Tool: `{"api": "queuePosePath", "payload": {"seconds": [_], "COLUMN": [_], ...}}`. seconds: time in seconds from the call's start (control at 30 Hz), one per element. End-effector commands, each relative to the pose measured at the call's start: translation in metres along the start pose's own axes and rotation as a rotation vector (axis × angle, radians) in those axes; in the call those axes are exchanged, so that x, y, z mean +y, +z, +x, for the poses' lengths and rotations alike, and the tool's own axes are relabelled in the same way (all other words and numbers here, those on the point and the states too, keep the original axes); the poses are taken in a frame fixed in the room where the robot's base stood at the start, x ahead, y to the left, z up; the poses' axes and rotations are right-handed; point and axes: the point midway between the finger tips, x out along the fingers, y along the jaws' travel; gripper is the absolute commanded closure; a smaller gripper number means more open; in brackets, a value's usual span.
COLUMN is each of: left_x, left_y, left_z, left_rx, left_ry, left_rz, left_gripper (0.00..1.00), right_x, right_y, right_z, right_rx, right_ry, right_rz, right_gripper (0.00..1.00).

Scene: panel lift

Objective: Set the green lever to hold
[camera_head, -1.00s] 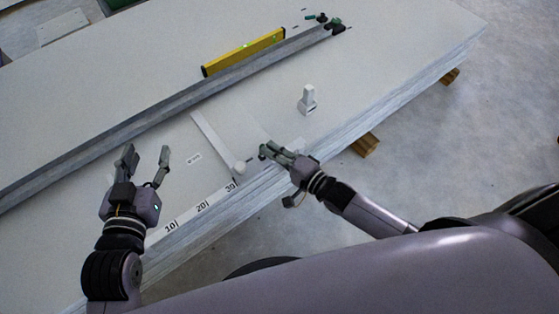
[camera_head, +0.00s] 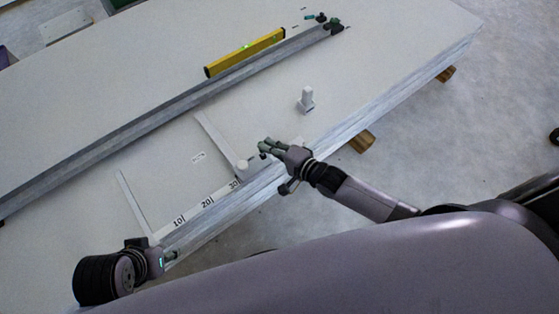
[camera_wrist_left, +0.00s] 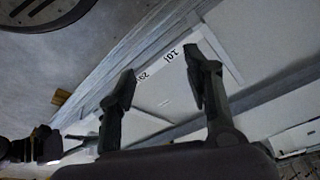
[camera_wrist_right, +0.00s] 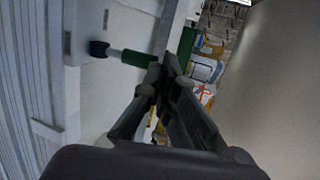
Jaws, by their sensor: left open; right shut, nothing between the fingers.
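A green handle (camera_wrist_right: 138,59) with a black end shows in the right wrist view, just left of my right fingertips. I cannot tell whether they touch. In the head view small green and black fittings (camera_head: 335,26) sit at the far end of the grey rail; I cannot tell whether they include this handle. My right gripper (camera_head: 266,147) is shut and empty over the panel's near edge; its fingers (camera_wrist_right: 165,68) come together in the right wrist view. My left gripper (camera_head: 171,256) is low at the panel's near left edge, and its fingers (camera_wrist_left: 162,85) stand apart, empty.
The long grey rail (camera_head: 150,112) crosses the white panel stack (camera_head: 400,55). A yellow level (camera_head: 245,52) lies behind it. A white post (camera_head: 306,99), two white strips (camera_head: 217,138) and a scale (camera_head: 206,204) are on the near side. Wooden blocks (camera_head: 362,141) lie underneath.

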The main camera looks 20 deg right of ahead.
Motion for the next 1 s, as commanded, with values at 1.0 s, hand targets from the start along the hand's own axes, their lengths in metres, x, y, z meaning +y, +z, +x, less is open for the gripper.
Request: {"api": "queuePosePath", "payload": {"seconds": [1.0], "left_x": [0.009], "left_y": [0.049], "left_z": [0.158], "left_rx": [-0.089], "left_ry": [0.015], "left_rz": [0.014], "left_gripper": [0.54], "right_x": [-0.015], "right_y": [-0.004], "right_z": [0.023], "right_rx": [-0.001], "right_ry": [0.289], "right_rz": [0.055], "right_gripper": [1.0]}}
